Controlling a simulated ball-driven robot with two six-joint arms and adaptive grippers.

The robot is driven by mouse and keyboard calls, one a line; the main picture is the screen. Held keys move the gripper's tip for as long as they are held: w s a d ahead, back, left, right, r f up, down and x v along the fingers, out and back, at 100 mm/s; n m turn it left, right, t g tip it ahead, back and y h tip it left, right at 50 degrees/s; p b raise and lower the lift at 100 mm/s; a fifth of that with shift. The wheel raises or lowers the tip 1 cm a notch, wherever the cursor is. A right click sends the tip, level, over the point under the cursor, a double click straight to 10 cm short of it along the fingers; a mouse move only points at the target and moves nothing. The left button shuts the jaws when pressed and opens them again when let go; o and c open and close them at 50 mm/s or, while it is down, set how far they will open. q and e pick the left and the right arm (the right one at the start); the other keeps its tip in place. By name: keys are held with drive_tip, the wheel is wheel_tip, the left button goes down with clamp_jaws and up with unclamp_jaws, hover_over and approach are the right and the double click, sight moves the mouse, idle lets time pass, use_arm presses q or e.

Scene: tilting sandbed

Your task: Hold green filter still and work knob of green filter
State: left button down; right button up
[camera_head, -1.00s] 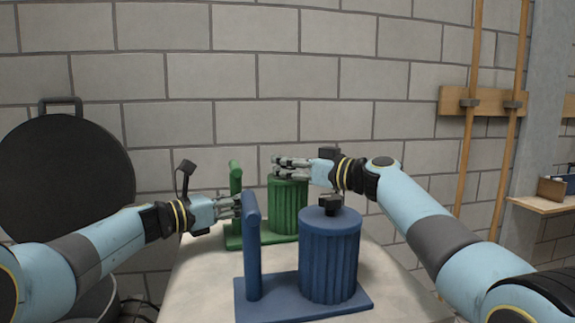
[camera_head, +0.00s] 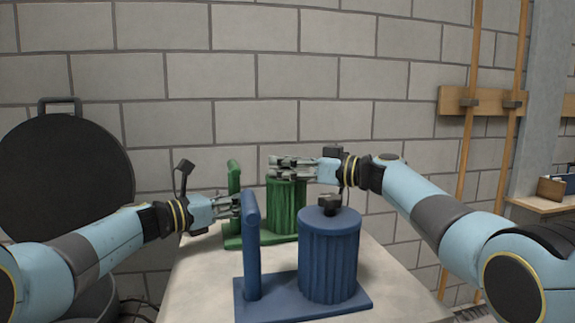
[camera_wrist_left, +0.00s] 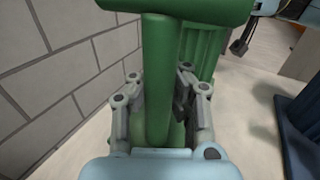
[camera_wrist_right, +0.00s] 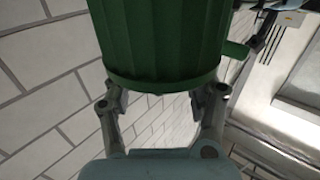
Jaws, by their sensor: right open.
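The green filter (camera_head: 286,207) stands upright at the back of the pale table, a ribbed cylinder with an upright green post (camera_head: 233,178) on its left, both on a green base. My left gripper (camera_head: 236,203) is at the post; in the left wrist view the post (camera_wrist_left: 158,85) stands between its fingers, which look closed against both sides. My right gripper (camera_head: 272,167) is open at the top of the green cylinder. In the right wrist view, the cylinder (camera_wrist_right: 165,40) shows beyond its spread fingers (camera_wrist_right: 161,95). The green filter's knob is not visible.
A blue filter (camera_head: 328,258) with a dark knob (camera_head: 329,204) and a blue post (camera_head: 251,250) stands in front of the green one, close below my right forearm. A grey brick wall is behind. A round black object (camera_head: 65,165) stands at the left.

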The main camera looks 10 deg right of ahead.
use_arm(q)
drive_tip(key=shift+d, duration=0.1)
use_arm(e)
drive_tip(key=v, duration=1.2)
use_arm(q)
drive_tip(key=c, duration=2)
unclamp_jaws()
drive_tip(key=o, duration=0.7)
drive_tip(key=shift+c, duration=0.2)
